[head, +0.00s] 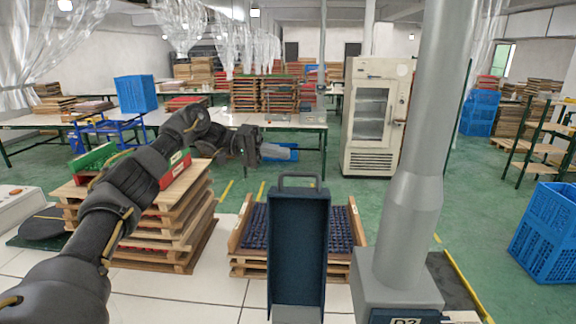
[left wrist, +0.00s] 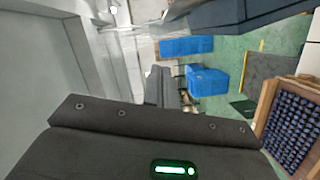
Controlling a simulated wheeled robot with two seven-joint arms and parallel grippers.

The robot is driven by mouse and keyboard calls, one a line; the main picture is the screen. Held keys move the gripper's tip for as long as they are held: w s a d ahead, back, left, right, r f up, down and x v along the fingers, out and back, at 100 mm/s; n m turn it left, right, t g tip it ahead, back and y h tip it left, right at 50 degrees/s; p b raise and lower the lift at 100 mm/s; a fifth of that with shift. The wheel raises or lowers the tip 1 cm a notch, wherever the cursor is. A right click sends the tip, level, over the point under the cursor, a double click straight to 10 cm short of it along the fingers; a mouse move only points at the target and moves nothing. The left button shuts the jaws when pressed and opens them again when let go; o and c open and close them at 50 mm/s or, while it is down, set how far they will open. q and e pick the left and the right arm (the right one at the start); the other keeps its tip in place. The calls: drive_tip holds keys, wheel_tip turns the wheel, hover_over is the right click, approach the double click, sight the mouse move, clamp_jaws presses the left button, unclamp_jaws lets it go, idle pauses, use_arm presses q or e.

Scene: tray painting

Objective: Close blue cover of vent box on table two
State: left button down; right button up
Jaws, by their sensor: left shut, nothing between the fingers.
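The blue cover (head: 298,245) stands upright in the lower middle of the head view, its grey handle (head: 298,178) at the top. The box under it shows only as a light strip (head: 297,315) at the bottom edge. My left gripper (head: 252,158) is shut and empty, up and to the left of the cover and apart from it. In the left wrist view its dark body fills the lower part, with the shut fingers (left wrist: 158,88) ahead. A dark blue panel at the top of that view may be the cover. My right gripper is not in view.
A grey post (head: 413,150) stands close on the right of the cover. Stacked pallets (head: 185,225) are at the left, and a wooden tray (head: 350,235) with dark blue contents is behind the cover. A blue crate (head: 548,235) is at the far right.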

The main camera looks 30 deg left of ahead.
use_arm(q)
drive_tip(key=d+p, duration=0.1)
drive_tip(key=s+d+p, duration=0.1)
drive_tip(key=d, duration=0.1)
drive_tip(key=s+d+f+p, duration=0.1)
drive_tip(key=shift+s+d+f, duration=0.1)
drive_tip(key=shift+s+d, duration=0.1)
drive_tip(key=shift+s, duration=0.05)
drive_tip(key=shift+s+d+f, duration=0.15)
drive_tip(key=shift+d, duration=0.05)
